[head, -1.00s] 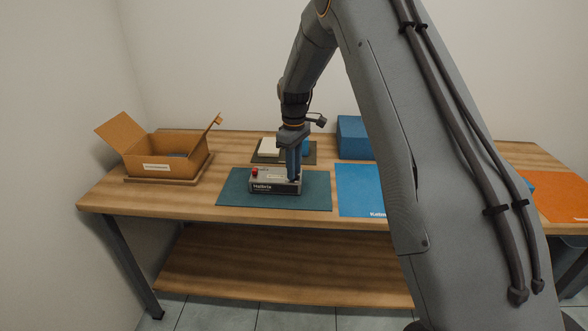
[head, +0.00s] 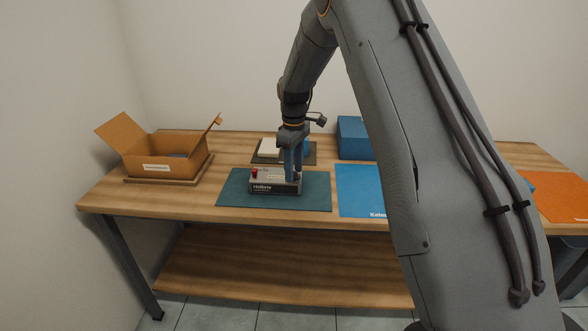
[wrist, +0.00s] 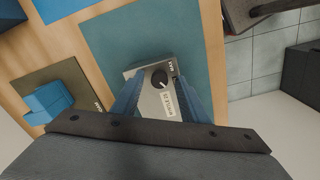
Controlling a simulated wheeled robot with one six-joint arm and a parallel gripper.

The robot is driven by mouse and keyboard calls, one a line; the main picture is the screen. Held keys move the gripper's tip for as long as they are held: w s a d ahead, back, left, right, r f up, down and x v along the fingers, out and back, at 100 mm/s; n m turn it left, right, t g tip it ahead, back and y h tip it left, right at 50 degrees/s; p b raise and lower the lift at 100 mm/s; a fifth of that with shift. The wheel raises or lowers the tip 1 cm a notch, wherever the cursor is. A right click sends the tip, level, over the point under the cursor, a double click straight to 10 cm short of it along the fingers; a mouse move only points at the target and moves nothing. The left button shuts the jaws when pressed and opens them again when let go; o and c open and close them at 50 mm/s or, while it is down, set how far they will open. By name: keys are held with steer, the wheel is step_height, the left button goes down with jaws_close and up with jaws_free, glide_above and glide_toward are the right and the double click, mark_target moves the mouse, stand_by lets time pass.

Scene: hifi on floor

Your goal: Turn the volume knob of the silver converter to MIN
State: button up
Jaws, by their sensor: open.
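The silver converter (head: 262,179) sits on a dark teal mat (head: 228,194) on the workbench, with a red button (head: 254,172) at its left end. In the wrist view, the converter (wrist: 143,98) shows a round black volume knob (wrist: 160,79) with a light pointer mark, near a MAX label. The MIN label cannot be made out. My gripper (head: 294,178) points down over the converter's right end. In the wrist view, its blue fingers (wrist: 157,84) are open, one on each side of the knob, with visible gaps. The knob is hidden in the head view.
An open cardboard box (head: 155,157) stands at the bench's left. A dark mat with small items (head: 268,148) and a blue box (head: 355,138) are behind the converter. A blue mat (head: 358,190) lies right of it, and an orange mat (head: 558,196) lies far right.

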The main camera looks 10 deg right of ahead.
step_height(320, 180, up, 8)
steer(key=shift+f+b, duration=0.2)
steer(key=shift+b, duration=0.65)
steer(key=s+f+m, duration=0.2)
steer(key=s+m, duration=0.2)
steer(key=s, duration=1.3)
steer(key=s+f+m, duration=0.2)
steer(key=s+m, duration=0.3)
steer(key=s, duration=1.3)
steer(key=shift+s+f+t, duration=0.15)
steer(key=shift+f+t, duration=0.15)
steer(key=shift+f, duration=0.05)
